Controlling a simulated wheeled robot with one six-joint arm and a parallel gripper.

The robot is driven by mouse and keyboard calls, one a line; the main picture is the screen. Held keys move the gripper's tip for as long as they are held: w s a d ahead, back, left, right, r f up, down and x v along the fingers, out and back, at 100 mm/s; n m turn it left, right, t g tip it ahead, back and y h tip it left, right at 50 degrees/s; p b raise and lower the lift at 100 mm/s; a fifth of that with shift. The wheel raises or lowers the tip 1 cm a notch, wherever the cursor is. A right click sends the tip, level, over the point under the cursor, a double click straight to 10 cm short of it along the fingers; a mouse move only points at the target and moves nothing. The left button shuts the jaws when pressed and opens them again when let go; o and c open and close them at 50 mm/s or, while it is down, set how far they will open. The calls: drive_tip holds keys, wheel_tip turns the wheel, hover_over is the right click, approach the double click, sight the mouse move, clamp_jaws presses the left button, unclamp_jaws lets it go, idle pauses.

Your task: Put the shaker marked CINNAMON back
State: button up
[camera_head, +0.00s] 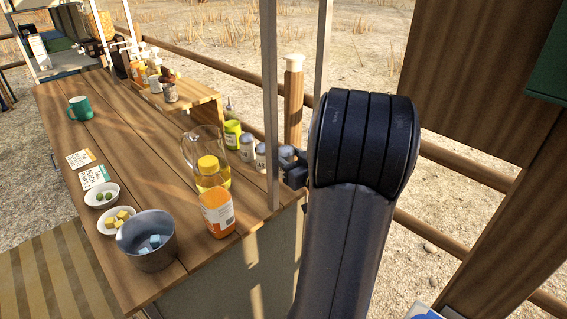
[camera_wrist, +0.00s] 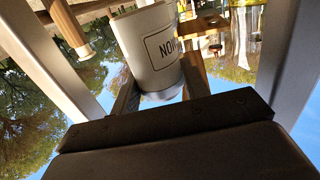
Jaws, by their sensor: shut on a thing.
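My gripper (camera_head: 293,168) is at the right edge of the wooden counter, partly hidden behind my dark arm. It is shut on a pale shaker (camera_head: 286,152), which also shows in the wrist view (camera_wrist: 150,50) between the fingers. The wrist view is upside down. The shaker's framed label shows inverted letters like the end of CINNAMON; the rest is turned out of sight. Two similar grey-lidded shakers, one (camera_head: 247,147) and another (camera_head: 261,157), stand just left of it in the head view. I cannot tell whether the held shaker touches the counter.
A grey post (camera_head: 270,100) rises close to my gripper. A metal bucket (camera_head: 147,240) is at the front. The counter's left middle is mostly clear.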

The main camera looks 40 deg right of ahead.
drive_tip(key=shift+w, duration=0.55)
drive_tip(key=f, duration=0.1)
drive_tip(key=w+f, duration=0.1)
drive_tip(key=f, duration=0.1)
drive_tip(key=shift+d+b, duration=0.1)
drive_tip(key=shift+b, duration=0.25)
drive_tip(key=shift+s+f, duration=0.1)
drive_tip(key=shift+f, duration=0.1)
drive_tip(key=shift+f, duration=0.25)
drive_tip(key=o, duration=1.1)
drive_tip(key=shift+r, duration=0.1)
